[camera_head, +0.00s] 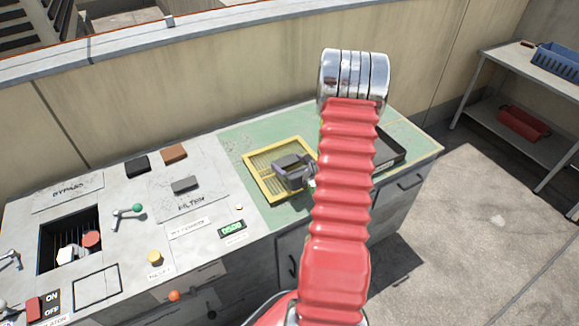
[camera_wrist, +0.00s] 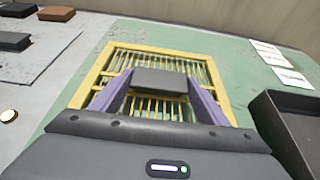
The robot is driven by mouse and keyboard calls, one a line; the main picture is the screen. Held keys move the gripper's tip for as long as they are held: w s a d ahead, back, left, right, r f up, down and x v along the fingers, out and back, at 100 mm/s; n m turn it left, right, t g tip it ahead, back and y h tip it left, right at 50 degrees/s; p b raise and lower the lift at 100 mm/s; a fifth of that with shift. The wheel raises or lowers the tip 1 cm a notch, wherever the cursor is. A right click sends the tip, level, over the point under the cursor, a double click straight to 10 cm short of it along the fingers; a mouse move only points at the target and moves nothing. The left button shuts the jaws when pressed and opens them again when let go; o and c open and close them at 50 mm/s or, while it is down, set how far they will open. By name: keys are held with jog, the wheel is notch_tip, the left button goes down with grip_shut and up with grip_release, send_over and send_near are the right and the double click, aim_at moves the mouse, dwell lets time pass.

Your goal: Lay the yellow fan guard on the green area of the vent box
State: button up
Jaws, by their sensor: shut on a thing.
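The yellow fan guard (camera_head: 270,161) is a square frame with a grille of thin bars. It is over the green area (camera_head: 240,137) on top of the vent box, near its left edge, and looks flat. I cannot tell whether it touches the surface. My gripper (camera_head: 290,172) is over the guard, with its jaws shut on a dark grey block-like part at the guard's middle. In the wrist view the guard (camera_wrist: 221,84) shows around the purple fingers of my gripper (camera_wrist: 160,90). My red arm hides part of the green area in the head view.
A dark tray (camera_head: 388,150) stands on the green area at right; it also shows in the wrist view (camera_wrist: 262,112). A wall runs behind.

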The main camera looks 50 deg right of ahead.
jog(key=shift+f, duration=0.7)
jog(key=o, duration=1.3)
jog(key=shift+f, duration=0.1)
jog(key=shift+o, duration=0.2)
jog(key=v, duration=1.2)
